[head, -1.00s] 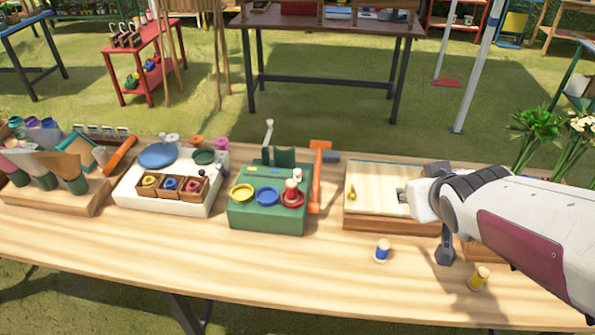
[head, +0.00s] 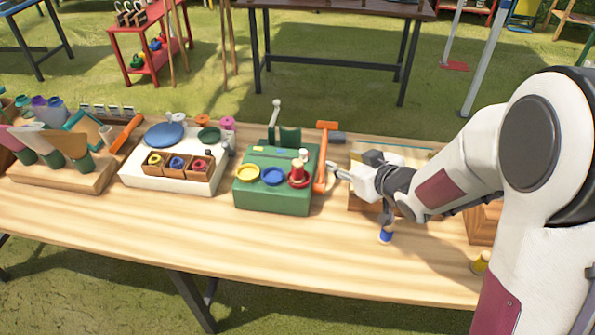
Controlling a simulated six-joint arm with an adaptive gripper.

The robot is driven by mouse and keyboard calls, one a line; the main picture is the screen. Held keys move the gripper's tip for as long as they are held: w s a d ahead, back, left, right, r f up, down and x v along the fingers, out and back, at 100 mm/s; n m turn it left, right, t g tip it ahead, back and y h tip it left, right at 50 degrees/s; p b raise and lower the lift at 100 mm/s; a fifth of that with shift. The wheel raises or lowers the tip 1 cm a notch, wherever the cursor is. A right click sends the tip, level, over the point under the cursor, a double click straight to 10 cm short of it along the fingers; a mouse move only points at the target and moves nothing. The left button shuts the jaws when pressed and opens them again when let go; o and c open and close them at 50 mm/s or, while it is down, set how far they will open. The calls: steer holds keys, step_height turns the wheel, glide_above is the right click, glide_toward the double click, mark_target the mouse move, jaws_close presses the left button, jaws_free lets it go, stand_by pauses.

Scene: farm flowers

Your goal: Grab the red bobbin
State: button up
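The red bobbin (head: 297,166) stands upright in the red dish (head: 299,182) at the right front of the green box (head: 272,201). A yellow dish (head: 248,172) and a blue dish (head: 272,177) beside it look empty. My gripper (head: 331,174) is just right of the red bobbin, pointing left at about its height, apart from it. Its fingers look spread with nothing between them, though they are small in view. The blue bobbin (head: 386,236) stands on the table below my wrist. The yellow bobbin (head: 480,263) is partly hidden by my arm.
An orange-handled tool (head: 324,150) stands upright at the green box's right side, close to my gripper. A wooden box (head: 362,201) lies behind my wrist. A white tray (head: 170,184) stands left of the green box.

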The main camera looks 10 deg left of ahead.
mark_target(301, 170)
steer(key=s+a+f+n+g+y, duration=0.1)
steer(key=a+f+y, duration=0.2)
steer(key=a+f, duration=0.2)
steer(key=shift+s+a+n+y, duration=0.15)
steer(key=shift+a+n+y, duration=0.2)
steer(key=shift+a, duration=0.65)
steer(key=shift+a+f+g, duration=0.1)
steer(key=shift+g, duration=0.2)
steer(key=shift+x, duration=1.2)
steer(key=shift+w+d+x, duration=0.1)
steer(key=shift+w+x, duration=0.05)
steer(key=shift+x, duration=1.15)
steer(key=shift+w+d+x, duration=0.1)
steer(key=shift+w+x, duration=0.05)
steer(key=shift+x, duration=1.15)
